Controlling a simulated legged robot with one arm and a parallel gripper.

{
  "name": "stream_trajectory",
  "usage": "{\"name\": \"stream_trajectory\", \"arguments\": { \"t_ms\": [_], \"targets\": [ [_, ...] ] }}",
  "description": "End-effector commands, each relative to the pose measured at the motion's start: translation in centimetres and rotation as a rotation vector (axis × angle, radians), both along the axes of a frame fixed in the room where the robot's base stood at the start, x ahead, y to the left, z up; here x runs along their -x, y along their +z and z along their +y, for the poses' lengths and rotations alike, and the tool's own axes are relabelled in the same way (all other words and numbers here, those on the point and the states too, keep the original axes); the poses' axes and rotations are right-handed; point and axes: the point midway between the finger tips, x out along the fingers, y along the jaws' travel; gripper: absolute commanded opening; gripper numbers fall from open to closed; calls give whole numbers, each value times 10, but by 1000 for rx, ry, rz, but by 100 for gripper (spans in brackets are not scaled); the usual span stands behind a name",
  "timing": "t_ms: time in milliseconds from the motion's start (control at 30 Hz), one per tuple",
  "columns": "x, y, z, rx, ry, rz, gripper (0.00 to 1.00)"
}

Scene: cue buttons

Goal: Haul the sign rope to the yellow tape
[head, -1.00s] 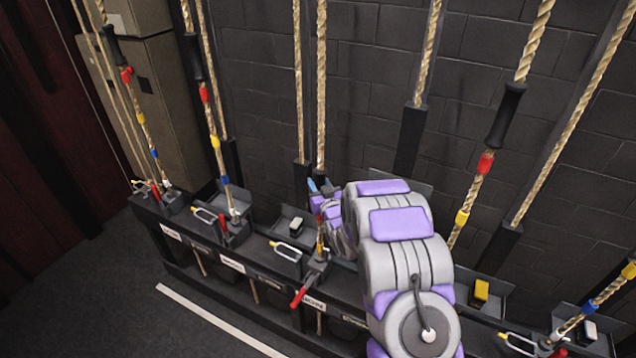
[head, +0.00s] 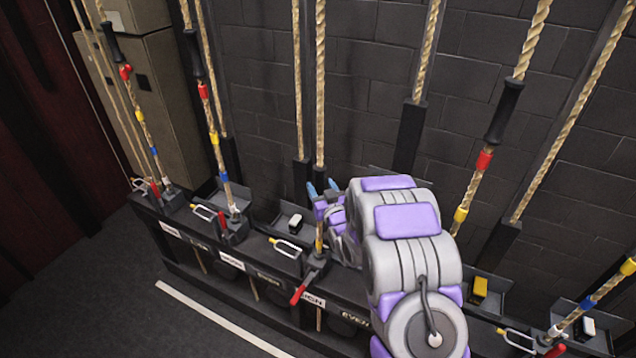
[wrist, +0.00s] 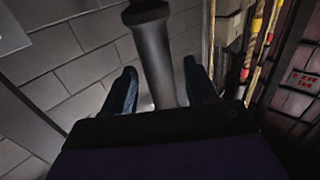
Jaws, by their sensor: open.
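The sign rope (head: 320,90) hangs down the wall in the head view, above a label (head: 312,300) that partly reads "IGN". Its red lever (head: 298,293) points outward and down, unlike the raised levers beside it. My gripper (head: 322,187) is at this rope, with its blue fingertips up. In the wrist view a dark cylindrical grip (wrist: 153,55) runs between the fingers of my gripper (wrist: 160,72), which are open with gaps on both sides.
Other ropes with black grips and red, yellow and blue tapes hang at left (head: 213,138) and right (head: 461,213). The dark rail (head: 185,255) carries several levers and wire loops. A grey block wall (head: 370,60) stands close behind; floor at left is clear.

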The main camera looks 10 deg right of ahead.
Motion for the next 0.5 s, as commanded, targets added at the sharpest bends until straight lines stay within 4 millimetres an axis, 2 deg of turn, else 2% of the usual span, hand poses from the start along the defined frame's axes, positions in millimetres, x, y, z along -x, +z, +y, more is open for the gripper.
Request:
{"name": "stream_trajectory", "arguments": {
  "t_ms": [400,500],
  "targets": [
    [71,-2,-12,0,-2,6,57],
    [83,0,-14,-1,-2,7,57]
  ]
}}
